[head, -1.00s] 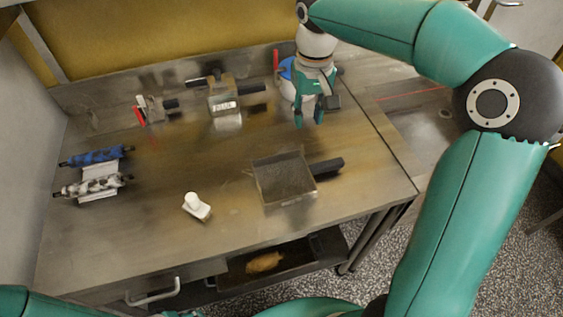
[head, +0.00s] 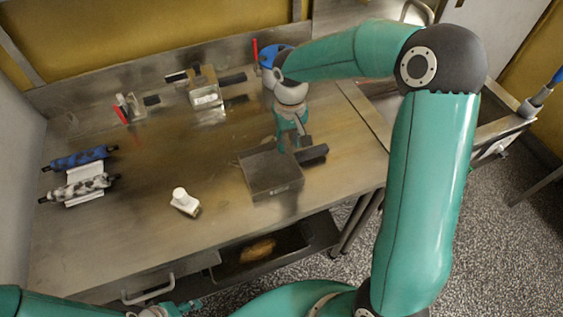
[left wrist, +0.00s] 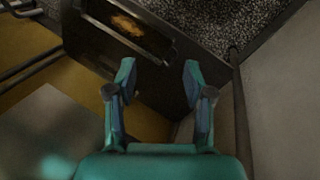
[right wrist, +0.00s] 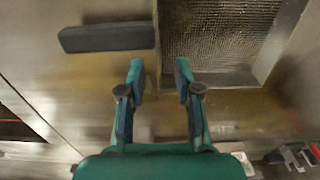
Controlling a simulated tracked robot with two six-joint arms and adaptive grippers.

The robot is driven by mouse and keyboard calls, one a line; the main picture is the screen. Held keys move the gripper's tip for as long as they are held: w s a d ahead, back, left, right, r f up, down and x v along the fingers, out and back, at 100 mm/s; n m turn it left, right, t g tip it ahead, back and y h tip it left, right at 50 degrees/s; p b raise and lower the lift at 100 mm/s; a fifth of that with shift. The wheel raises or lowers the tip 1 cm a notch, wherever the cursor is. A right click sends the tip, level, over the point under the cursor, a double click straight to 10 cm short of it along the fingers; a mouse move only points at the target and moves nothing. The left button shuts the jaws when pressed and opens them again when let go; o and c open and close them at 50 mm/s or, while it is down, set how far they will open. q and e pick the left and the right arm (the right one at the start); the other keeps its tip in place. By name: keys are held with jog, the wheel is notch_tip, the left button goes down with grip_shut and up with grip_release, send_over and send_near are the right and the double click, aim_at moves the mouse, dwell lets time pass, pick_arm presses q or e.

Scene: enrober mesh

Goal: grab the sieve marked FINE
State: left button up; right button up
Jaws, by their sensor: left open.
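A square mesh sieve (head: 272,187) with a black handle (head: 314,153) lies at the front right of the steel table; I see no marking on it. Another framed piece with dark handles and a white label (head: 206,98) stands at the back; its lettering is too blurred to read. My right gripper (head: 290,145) is open above the front sieve, near where handle meets frame. In the right wrist view the handle (right wrist: 105,38) is left of the fingers and the mesh (right wrist: 220,30) is right. My left gripper (left wrist: 160,82) is open and empty, low before the table.
A white scoop-like piece (head: 184,202) stands left of the front sieve. Two patterned rollers (head: 78,158) lie on a white rack at left. A blue-and-white container (head: 268,62) stands at the back. A lower shelf (head: 285,245) holds a brown lump.

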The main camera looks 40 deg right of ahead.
aim_at(289, 147)
jog(key=shift+d+f, duration=0.1)
jog(key=shift+f, duration=1.4)
jog(key=shift+c, duration=0.5)
grip_shut()
jog(key=shift+r, duration=0.15)
